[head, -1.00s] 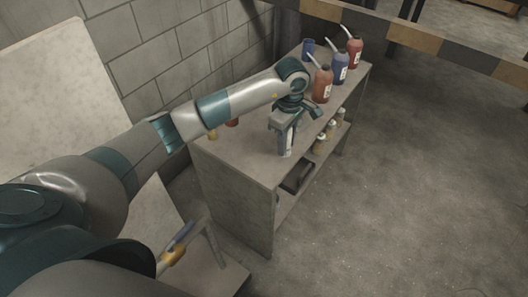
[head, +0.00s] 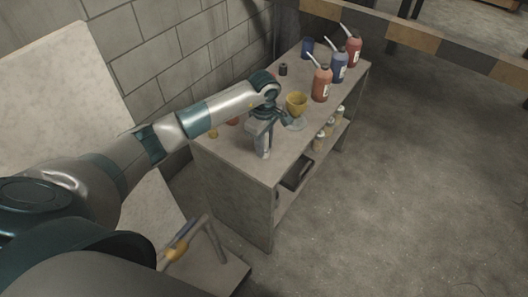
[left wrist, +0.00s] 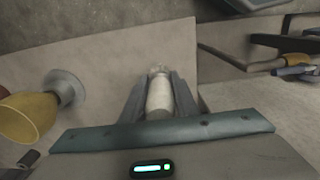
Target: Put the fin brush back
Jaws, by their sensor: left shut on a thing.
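My left gripper (head: 263,150) is shut on a pale, bottle-like cylinder (left wrist: 159,96), which stands between the two fingers in the left wrist view. In the head view the fingers point down over the near end of the grey bench (head: 240,165); whether the pale cylinder touches the top I cannot tell. A tool with a yellow and blue-grey handle (head: 180,243), possibly the fin brush, lies by a grey bracket at the lower left. It also shows at the right of the left wrist view (left wrist: 287,68). My right gripper is not in view.
A yellow cup on a clear round base (head: 297,103) stands just beyond my gripper. Farther back are red and blue spouted bottles (head: 339,67), a blue cup (head: 308,47) and a small dark cylinder (head: 283,69).

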